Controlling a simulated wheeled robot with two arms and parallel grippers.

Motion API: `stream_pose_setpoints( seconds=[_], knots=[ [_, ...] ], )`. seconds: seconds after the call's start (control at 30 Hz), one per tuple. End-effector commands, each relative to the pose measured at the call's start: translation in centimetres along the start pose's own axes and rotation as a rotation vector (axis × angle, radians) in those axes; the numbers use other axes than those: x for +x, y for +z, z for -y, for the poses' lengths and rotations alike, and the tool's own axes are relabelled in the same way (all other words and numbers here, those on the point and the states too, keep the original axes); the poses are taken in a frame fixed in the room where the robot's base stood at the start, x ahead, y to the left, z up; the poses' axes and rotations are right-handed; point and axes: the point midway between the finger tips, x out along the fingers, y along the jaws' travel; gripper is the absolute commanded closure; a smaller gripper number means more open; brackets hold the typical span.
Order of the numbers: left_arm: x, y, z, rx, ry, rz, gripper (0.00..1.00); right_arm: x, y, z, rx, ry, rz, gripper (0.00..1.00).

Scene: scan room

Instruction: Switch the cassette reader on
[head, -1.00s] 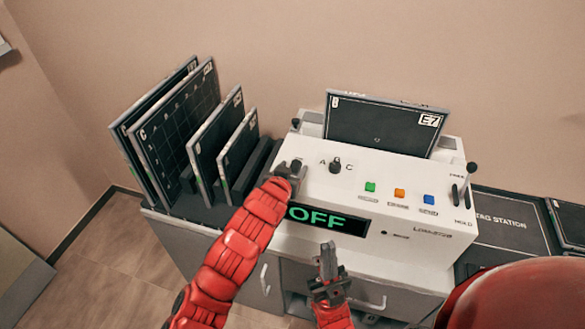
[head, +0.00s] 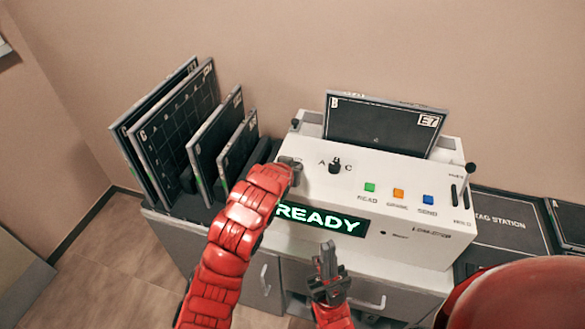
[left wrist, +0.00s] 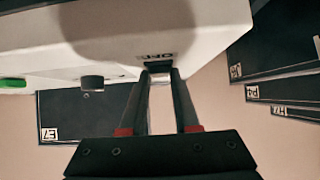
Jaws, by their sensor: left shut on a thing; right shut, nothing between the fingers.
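The cassette reader (head: 405,205) is a white console; its front display (head: 322,219) reads READY in lit green letters. My left gripper (head: 291,164) is at the left end of its sloped top, hiding the power switch there in the head view. In the left wrist view the left gripper (left wrist: 160,78) is shut on the small black switch (left wrist: 159,66), beside a small label that looks like OFF. My right gripper (head: 326,250) is shut and empty, in front of the reader's front face below the display.
A cassette marked B and E7 (head: 380,128) stands in the reader's top. A selector knob (head: 335,165), green, orange and blue buttons (head: 399,193) and a lever (head: 466,182) are on the panel. Several cassettes stand in a rack (head: 215,214) at left. A tag station (head: 505,222) lies right.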

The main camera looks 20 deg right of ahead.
Motion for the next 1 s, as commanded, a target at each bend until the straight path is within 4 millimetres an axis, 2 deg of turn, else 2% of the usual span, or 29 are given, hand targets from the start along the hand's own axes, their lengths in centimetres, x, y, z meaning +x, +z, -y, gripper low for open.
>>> stream_pose_setpoints(
  seconds=[0.07,0.3,0.67,0.7,0.8,0.83,0.87,1.0],
  knots=[
    [-0.02,-0.67,0.1,-0.003,-0.001,0.046,1.0,-0.43,0.07,0.02,0.0,0.0,0.0,1.0],
    [0.12,-0.65,0.12,0.0,-0.001,0.163,1.0,-0.89,0.15,0.04,0.0,0.0,0.0,1.0],
    [0.07,-0.55,0.03,0.003,0.0,0.18,1.0,-0.87,0.15,0.04,0.0,0.0,0.0,1.0],
    [0.07,-0.56,0.03,0.003,0.0,0.18,0.65,-0.86,0.14,0.04,0.0,0.0,0.0,1.0],
    [0.07,-0.54,0.01,0.003,0.001,0.18,0.47,-0.86,0.15,0.04,0.0,0.0,0.0,1.0],
    [0.07,-0.54,0.0,0.003,0.001,0.18,0.41,-0.87,0.15,0.04,0.0,0.0,0.0,1.0],
    [0.08,-0.53,-0.01,0.003,0.001,0.18,0.4,-0.86,0.14,0.04,0.0,0.0,0.0,1.0],
    [0.08,-0.52,-0.03,0.003,0.002,0.18,0.4,-0.87,0.15,0.04,0.0,0.0,0.0,1.0]
  ],
)
